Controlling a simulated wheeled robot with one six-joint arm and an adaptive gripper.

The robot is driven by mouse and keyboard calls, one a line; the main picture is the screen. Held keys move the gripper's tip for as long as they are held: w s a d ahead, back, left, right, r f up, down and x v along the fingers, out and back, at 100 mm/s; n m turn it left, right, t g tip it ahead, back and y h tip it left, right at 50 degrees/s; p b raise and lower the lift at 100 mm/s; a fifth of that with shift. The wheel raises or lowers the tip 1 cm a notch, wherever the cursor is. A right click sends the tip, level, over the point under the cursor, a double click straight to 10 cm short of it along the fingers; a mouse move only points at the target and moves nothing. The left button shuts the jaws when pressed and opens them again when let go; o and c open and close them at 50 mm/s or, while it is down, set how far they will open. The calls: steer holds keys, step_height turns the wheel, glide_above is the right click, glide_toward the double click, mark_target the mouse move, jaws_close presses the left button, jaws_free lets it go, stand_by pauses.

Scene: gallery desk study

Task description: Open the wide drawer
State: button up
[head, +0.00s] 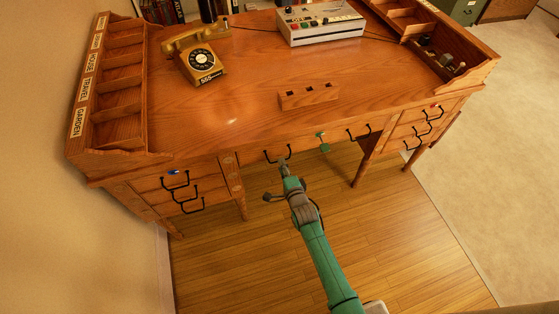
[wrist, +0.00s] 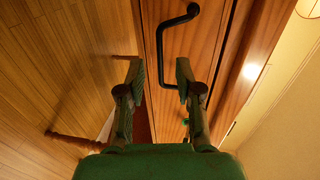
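The wide drawer (head: 305,147) is the wooden front under the middle of the desk top, and it looks shut. It has a left black handle (head: 277,157) and a right black handle (head: 358,134), with a green piece (head: 323,141) between them. My gripper (head: 283,167) is at the left handle. In the wrist view my gripper (wrist: 159,78) is open, its fingers spread. A black handle (wrist: 160,46) on the drawer front (wrist: 180,52) lies ahead, its near end showing between the fingertips. I cannot tell whether the fingers touch it.
Side drawers with black handles stand left (head: 181,188) and right (head: 426,122). The desk top holds a yellow telephone (head: 197,55), a grey device (head: 320,22) and a wooden block with holes (head: 308,96). Wooden floor (head: 270,255) in front of the desk is clear around my arm.

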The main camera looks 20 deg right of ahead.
steer(key=shift+w+f, duration=0.2)
steer(key=shift+w, duration=0.8)
steer(key=shift+w+f, duration=0.2)
steer(key=shift+w, duration=0.75)
jaws_close()
